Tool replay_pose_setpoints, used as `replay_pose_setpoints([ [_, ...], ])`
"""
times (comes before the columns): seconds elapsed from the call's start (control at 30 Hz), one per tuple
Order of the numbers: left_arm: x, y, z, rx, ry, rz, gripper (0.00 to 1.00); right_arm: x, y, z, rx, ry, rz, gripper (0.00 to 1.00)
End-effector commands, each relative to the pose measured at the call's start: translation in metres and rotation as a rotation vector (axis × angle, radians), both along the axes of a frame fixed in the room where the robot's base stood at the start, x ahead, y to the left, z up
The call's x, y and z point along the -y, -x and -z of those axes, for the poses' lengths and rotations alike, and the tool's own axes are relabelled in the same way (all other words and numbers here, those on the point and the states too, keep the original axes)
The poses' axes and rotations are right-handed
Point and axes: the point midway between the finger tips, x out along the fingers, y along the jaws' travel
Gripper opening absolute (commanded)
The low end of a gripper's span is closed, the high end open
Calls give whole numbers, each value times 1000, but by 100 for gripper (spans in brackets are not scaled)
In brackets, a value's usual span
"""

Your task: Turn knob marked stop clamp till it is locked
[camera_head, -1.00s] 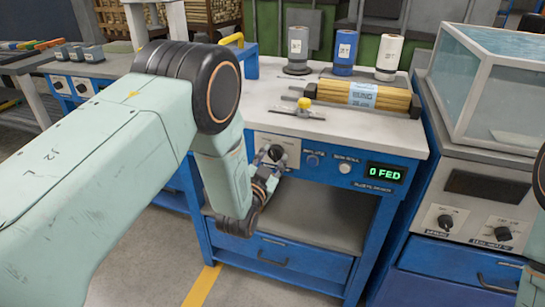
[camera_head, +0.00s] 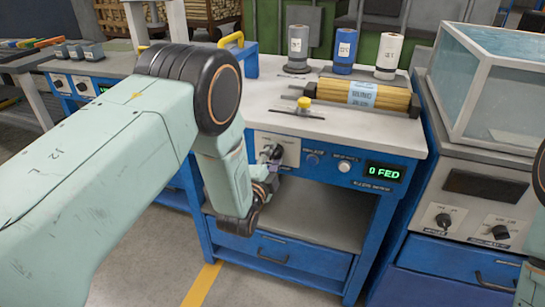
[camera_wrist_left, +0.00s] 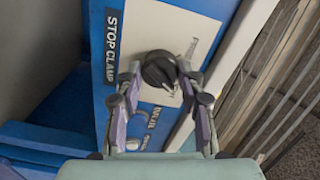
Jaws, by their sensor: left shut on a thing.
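The black round knob (camera_wrist_left: 158,70) sits on a pale plate on the blue bench front. The label STOP CLAMP (camera_wrist_left: 112,46) is beside it in the left wrist view. My left gripper (camera_wrist_left: 159,76) is shut on the knob, with one finger on each side. In the head view my left gripper (camera_head: 272,156) is at the pale plate at the left of the bench front, and the knob is mostly hidden behind it. The pointer's exact setting and the plate's markings are too unclear to read. My right gripper is not in view.
The bench front also carries more small controls and a green display (camera_head: 384,172) reading 0 FED. A blue drawer (camera_head: 270,249) is below.

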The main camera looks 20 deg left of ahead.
Motion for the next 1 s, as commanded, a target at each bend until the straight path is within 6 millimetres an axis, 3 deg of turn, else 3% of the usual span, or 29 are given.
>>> replay_pose_setpoints([
  [0.4,0,1,2,2,-167,1,7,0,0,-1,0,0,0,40],
  [0.93,0,1,2,2,-188,1,7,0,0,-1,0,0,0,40],
  [0.97,0,1,2,2,-188,1,40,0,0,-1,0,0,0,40],
  [1.0,0,1,2,2,-187,1,43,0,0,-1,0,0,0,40],
])
